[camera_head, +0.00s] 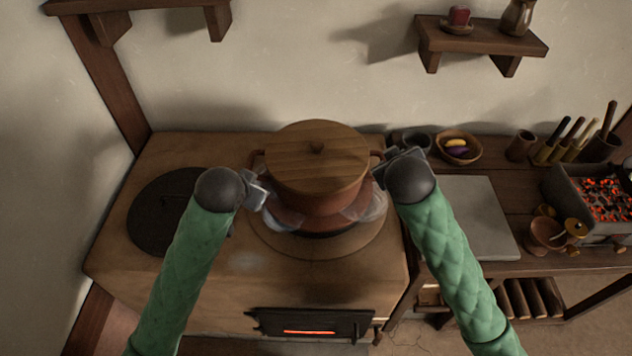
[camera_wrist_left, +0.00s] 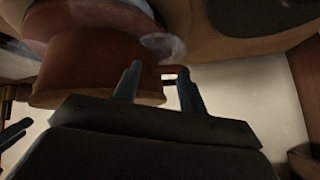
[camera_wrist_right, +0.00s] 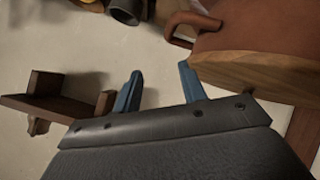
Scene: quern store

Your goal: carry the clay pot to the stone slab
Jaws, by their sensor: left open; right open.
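The reddish clay pot (camera_head: 315,205) with a wooden lid (camera_head: 316,155) sits upright on the stove's round plate, with pale wisps around its base. The pale stone slab (camera_head: 478,215) lies bare on the counter to the right. My left gripper (camera_head: 258,190) is open at the pot's left handle; in the left wrist view the handle (camera_wrist_left: 173,71) shows at the fingertips, apparently between them. My right gripper (camera_head: 381,172) is open beside the right handle; in the right wrist view the handle (camera_wrist_right: 183,28) lies beyond the fingertips. Whether either gripper touches is unclear.
A dark round plate (camera_head: 165,212) is on the stove's left. A bowl (camera_head: 459,148) of produce stands behind the slab. A brazier of glowing coals (camera_head: 603,198) and small copper-coloured vessels (camera_head: 549,235) are to its right. Wall shelves hang above.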

